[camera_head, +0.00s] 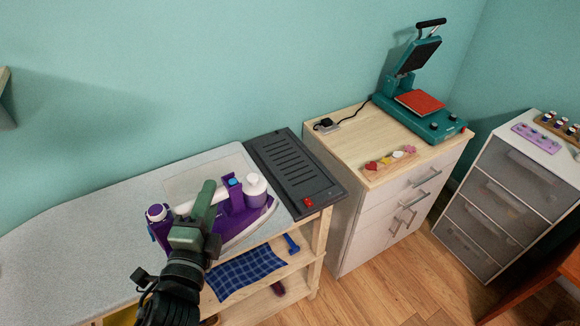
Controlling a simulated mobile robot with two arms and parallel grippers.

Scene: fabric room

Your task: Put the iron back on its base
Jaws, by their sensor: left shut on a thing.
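The purple and white iron (238,208) is at the right part of the grey ironing board, with its pale soleplate edge showing on the right. My left gripper (203,206) is shut on the iron, at its pale handle, and hides part of it. I cannot tell if the iron touches the board or is slightly above it. A dark slotted plate (293,168) with a red knob lies at the board's right end and looks like the iron's base; it is empty. My right gripper is not in view.
The grey ironing board (75,222) is clear on the left. Shelves below hold a blue checked cloth (246,273). A wooden-topped cabinet (345,135) to the right carries a teal heat press (425,118) and small colored pieces. A grey drawer unit (505,190) stands farther right.

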